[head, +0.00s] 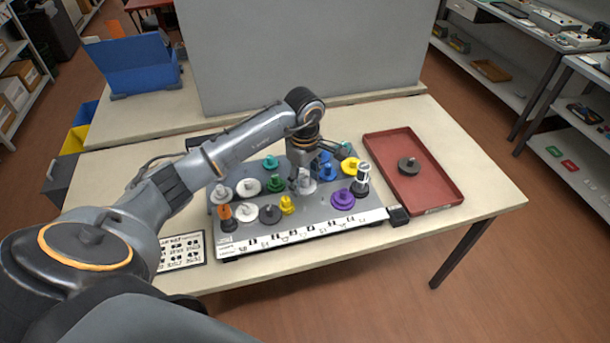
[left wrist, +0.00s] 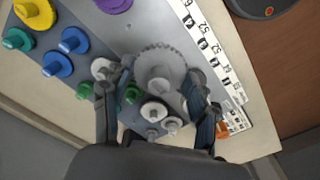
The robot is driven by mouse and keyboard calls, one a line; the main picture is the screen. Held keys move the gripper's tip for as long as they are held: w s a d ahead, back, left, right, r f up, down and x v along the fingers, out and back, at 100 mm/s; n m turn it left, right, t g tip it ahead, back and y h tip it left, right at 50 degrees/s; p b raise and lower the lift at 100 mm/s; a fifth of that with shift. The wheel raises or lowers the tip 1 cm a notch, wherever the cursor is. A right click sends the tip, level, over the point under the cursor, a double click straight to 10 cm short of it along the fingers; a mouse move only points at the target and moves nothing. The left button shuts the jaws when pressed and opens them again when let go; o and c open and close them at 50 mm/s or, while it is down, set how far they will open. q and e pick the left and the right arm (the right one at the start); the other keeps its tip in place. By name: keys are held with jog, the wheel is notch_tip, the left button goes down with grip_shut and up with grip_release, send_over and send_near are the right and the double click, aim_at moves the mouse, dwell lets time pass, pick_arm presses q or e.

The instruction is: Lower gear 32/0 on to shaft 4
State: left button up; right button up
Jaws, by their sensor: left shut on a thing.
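My left gripper (head: 299,184) is over the middle of the grey gear board (head: 237,240). In the left wrist view its two fingers (left wrist: 160,88) are closed around a light grey toothed gear with a hub (left wrist: 158,66). This grey gear (head: 307,187) is partly hidden by the gripper in the head view. Its number cannot be read, so I cannot tell whether it is gear 32/0. Shaft 4 cannot be made out. Whether the gear touches the board or hangs just above it is not clear. My right gripper is not in view.
Neighbours crowd close: a yellow gear (head: 286,206), a green gear (head: 275,184), a purple gear (head: 342,199) and a white-topped post (head: 362,180). A red tray (head: 440,187) with a dark gear (head: 408,166) stands right. A grey panel (head: 305,60) rises behind.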

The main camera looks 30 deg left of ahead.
aim_at(305, 186)
pick_arm(q)
notch_tip(305, 186, down, 3)
jog(key=shift+r+b, duration=0.2)
jog(key=shift+b, duration=0.35)
jog(key=shift+r, duration=0.1)
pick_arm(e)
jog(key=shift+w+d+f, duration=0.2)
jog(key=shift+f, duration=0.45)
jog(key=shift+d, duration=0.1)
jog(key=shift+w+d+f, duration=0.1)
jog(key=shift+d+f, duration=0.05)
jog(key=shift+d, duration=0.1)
pick_arm(q)
jog(key=shift+b, duration=0.35)
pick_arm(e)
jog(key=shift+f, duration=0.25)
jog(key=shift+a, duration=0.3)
pick_arm(q)
jog(key=shift+f+b, duration=1.15)
jog(key=shift+f, duration=0.1)
jog(key=shift+f+b, duration=0.65)
jog(key=shift+f, duration=0.05)
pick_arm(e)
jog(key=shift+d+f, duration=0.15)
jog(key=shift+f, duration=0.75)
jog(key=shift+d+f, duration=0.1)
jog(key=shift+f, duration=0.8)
